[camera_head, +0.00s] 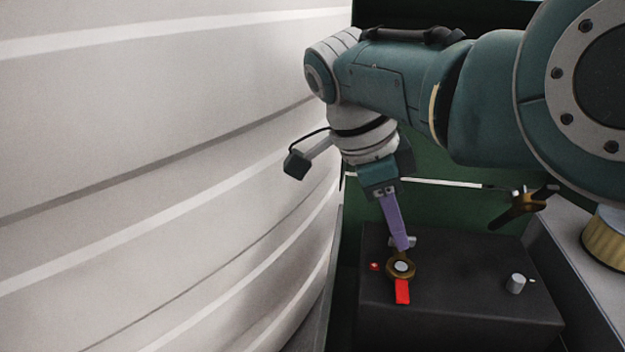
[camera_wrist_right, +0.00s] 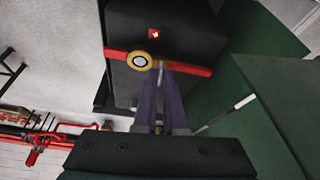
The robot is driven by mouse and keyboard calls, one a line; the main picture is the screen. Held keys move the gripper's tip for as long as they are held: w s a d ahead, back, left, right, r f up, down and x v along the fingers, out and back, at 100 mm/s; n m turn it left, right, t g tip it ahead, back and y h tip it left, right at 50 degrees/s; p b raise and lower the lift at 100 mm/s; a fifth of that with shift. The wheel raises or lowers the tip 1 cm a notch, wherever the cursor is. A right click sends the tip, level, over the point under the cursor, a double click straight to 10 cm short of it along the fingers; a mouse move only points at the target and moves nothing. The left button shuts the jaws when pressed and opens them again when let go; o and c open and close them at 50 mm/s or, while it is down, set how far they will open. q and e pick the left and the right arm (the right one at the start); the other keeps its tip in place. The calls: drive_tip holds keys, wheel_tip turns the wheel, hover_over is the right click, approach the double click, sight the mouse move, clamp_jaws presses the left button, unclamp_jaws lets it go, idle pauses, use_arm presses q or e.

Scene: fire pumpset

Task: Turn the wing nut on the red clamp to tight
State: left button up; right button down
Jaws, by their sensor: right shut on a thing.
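The red clamp (camera_head: 402,292) lies on top of a black box, around or beside a brass ring (camera_head: 401,271) with a pale round post in its middle. In the right wrist view the clamp is a red bar (camera_wrist_right: 190,69) across the box, with the brass ring (camera_wrist_right: 139,61) on it. My right gripper (camera_head: 402,245) reaches down from above with purple fingers. It is shut on the small grey wing nut (camera_wrist_right: 160,72) beside the ring; the fingertips partly hide the nut. The nut's tightness cannot be told. My left gripper is not in view.
A brown clamp-like part (camera_head: 522,206) hangs behind at right. A large pale ribbed surface (camera_head: 150,180) fills the left. A green wall stands behind.

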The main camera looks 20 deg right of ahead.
drive_tip(key=c, duration=1)
unclamp_jaws()
drive_tip(key=p+v, duration=0.2)
drive_tip(key=v, duration=0.8)
